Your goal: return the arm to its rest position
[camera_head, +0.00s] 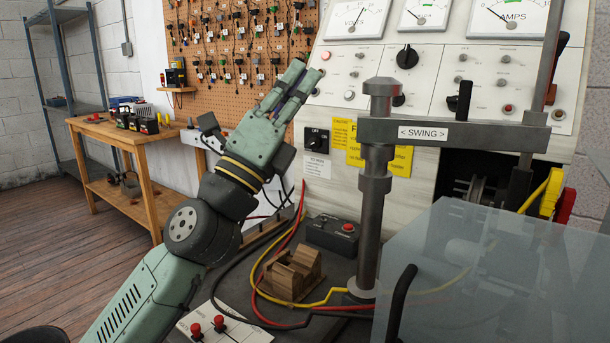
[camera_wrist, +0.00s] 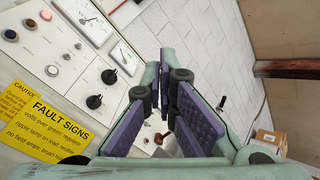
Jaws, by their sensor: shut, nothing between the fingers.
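My arm rises from the lower left in the head view, bent at the elbow. My gripper (camera_head: 293,82) points up and to the right, in front of the pegboard and the left side of the test bench panel. It is shut, with nothing held between its fingers. In the wrist view my gripper (camera_wrist: 160,100) shows its purple finger pads, with no object between them. It is raised well above the bench top and appears clear of the panel.
The test bench panel (camera_head: 440,80) has meters and knobs. A steel post with a SWING arm (camera_head: 425,134) stands right of my gripper. A clear guard (camera_head: 500,270) is at lower right. A wooden block (camera_head: 290,273) and cables lie on the bench. A wooden table (camera_head: 100,130) stands at left.

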